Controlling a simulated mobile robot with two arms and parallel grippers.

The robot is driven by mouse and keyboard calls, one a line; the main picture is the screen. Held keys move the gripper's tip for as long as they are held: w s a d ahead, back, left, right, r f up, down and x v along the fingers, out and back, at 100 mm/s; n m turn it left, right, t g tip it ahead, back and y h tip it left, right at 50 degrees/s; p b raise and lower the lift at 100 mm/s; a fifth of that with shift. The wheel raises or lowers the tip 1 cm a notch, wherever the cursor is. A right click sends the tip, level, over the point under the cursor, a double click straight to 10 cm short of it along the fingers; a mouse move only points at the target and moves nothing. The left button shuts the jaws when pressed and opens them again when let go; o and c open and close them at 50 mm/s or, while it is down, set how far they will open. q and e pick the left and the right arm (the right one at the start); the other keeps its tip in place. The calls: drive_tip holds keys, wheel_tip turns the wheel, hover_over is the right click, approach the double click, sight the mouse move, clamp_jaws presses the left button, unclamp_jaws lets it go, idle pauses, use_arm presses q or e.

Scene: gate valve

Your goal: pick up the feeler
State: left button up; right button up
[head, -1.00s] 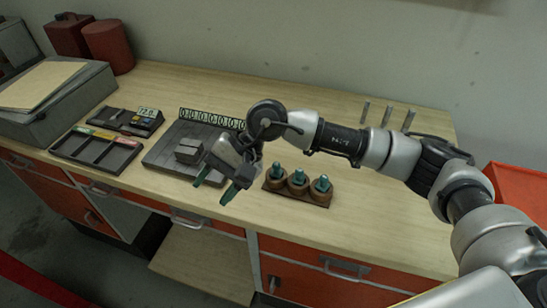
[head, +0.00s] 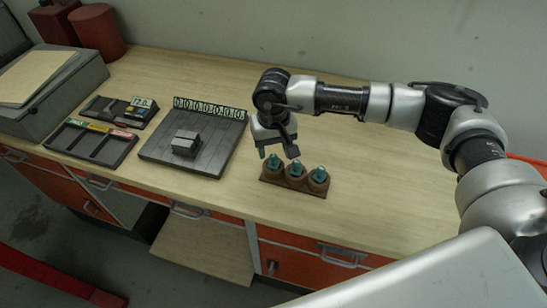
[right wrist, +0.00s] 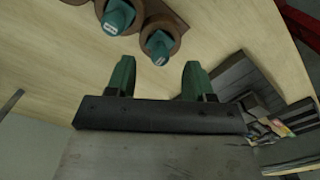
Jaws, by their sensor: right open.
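A brown rack (head: 270,179) with three round cups stands on the bench, each cup holding a teal-topped piece. The left (head: 274,162), middle (head: 296,169) and right (head: 319,174) pieces stand upright. I cannot tell for sure which thing is the feeler. My right gripper (head: 278,154) is open and empty, fingers pointing down, just above and behind the left end of the rack. In the right wrist view two teal tops, one (right wrist: 118,16) and another (right wrist: 159,46), show beyond the open green fingers. My left gripper is out of view.
A dark grey slotted plate (head: 212,160) with a grey block (head: 185,143) and a row of numbered tags (head: 208,107) lies left of the rack. Dark trays (head: 92,142) and a grey box (head: 50,88) are farther left. Bench right of the rack is clear.

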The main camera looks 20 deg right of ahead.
sight(273, 155)
wheel_tip(273, 155, down, 3)
drive_tip(key=shift+f+p, duration=0.1)
drive_tip(key=shift+p, duration=0.65)
drive_tip(key=shift+f, duration=0.25)
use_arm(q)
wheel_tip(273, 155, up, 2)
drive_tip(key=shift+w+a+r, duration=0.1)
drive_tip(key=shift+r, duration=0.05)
use_arm(e)
clamp_jaws()
drive_tip(key=shift+w+r, duration=0.1)
